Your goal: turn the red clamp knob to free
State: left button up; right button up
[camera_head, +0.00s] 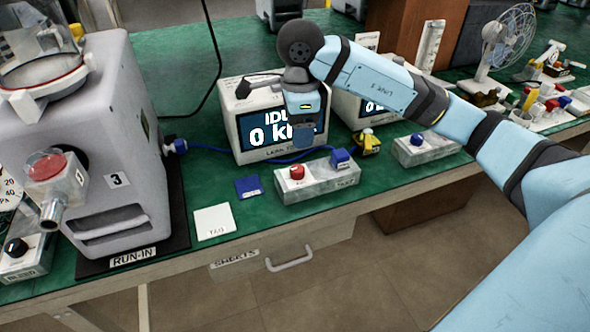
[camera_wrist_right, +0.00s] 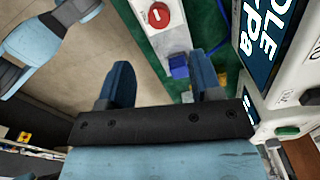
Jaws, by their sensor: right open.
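A red knob (camera_head: 297,172) sits on top of a long grey box (camera_head: 318,188) at the bench's front edge. The same red knob (camera_wrist_right: 158,15), with a white bar mark, is at the top of the right wrist view. My right gripper (camera_head: 316,138) hangs above and behind the box, in front of the lit display. Its two blue fingers are apart and empty in the wrist view (camera_wrist_right: 160,72), clear of the knob. A blue block (camera_head: 341,158) stands at the box's right end. My left gripper is not seen.
A display box (camera_head: 245,145) stands behind the grey box. A blue cable (camera_head: 280,158) runs behind it to the grey pump machine (camera_head: 130,130) at left, which has another red knob (camera_head: 46,166). A yellow item (camera_head: 367,142) and second grey box (camera_head: 428,150) are right.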

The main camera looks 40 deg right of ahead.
aim_at(299, 168)
notch_tip(299, 168, down, 10)
jog(key=shift+r+b, duration=0.25)
jog(key=shift+b, duration=0.6)
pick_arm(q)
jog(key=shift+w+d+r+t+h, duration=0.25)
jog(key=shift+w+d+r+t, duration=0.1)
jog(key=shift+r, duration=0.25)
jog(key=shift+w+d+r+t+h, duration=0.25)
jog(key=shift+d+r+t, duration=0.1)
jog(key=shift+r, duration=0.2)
pick_arm(e)
jog(key=shift+f, duration=0.35)
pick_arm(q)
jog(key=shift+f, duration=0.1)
pick_arm(e)
jog(key=c, duration=0.9)
